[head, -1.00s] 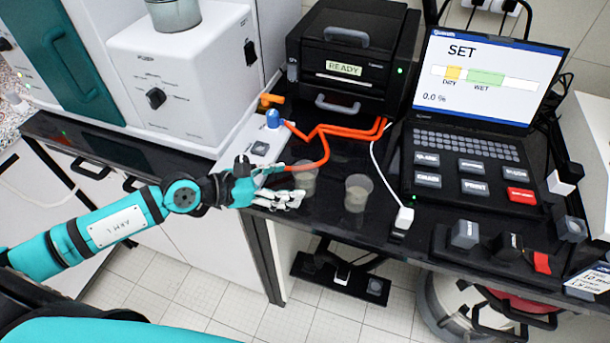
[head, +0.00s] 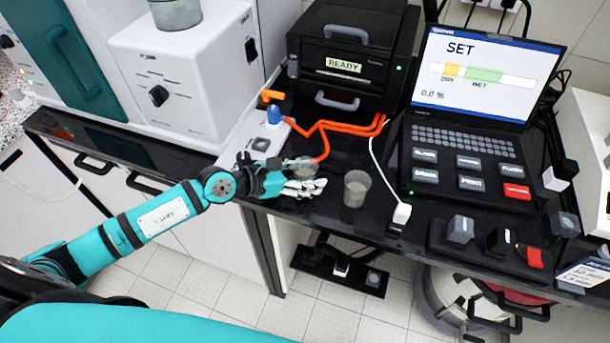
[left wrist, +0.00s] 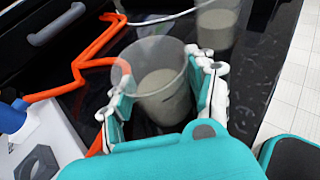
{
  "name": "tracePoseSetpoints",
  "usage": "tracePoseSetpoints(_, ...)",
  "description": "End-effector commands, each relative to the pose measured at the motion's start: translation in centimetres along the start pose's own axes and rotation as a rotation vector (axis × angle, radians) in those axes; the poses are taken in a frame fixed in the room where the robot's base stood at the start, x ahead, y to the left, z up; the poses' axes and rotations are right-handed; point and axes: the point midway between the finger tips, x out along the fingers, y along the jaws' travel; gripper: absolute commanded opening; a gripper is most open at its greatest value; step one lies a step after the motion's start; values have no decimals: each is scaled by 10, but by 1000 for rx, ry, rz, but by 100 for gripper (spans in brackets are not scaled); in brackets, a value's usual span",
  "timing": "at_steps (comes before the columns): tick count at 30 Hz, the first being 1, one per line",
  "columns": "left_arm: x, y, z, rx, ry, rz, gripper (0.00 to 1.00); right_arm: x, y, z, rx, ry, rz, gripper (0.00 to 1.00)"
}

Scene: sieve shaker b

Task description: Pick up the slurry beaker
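Two clear beakers with grey-beige contents stand upright on the black bench; no label tells which is the slurry beaker. The left beaker (head: 306,167) is partly hidden behind my left gripper (head: 301,181) in the head view. In the left wrist view this near beaker (left wrist: 163,85) stands between the spread white-and-teal fingers of my left gripper (left wrist: 163,88). The fingers flank it, and a gap shows on the left side; contact on the right side is unclear. The other beaker (head: 356,189) stands just to the right, and farther off in the left wrist view (left wrist: 217,25). My right gripper is out of view.
An orange cable (head: 322,140) runs close behind the left beaker. A white cable (head: 377,160) passes right of the other beaker. A laptop (head: 465,150) stands at the right, a black READY unit (head: 345,90) behind. The bench's front edge is close.

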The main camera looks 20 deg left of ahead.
Motion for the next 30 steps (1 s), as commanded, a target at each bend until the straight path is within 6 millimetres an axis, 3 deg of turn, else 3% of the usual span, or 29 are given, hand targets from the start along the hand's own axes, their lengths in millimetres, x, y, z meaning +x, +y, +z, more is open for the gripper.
tracePoseSetpoints(1,0,0,0,0,0,0,48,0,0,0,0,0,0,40)
tracePoseSetpoints(9,0,0,0,0,0,0,13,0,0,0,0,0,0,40)
tracePoseSetpoints(22,-2,0,4,0,-1,1,13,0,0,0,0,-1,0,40)
tracePoseSetpoints(30,-8,0,19,2,-2,1,13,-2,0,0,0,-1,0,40)
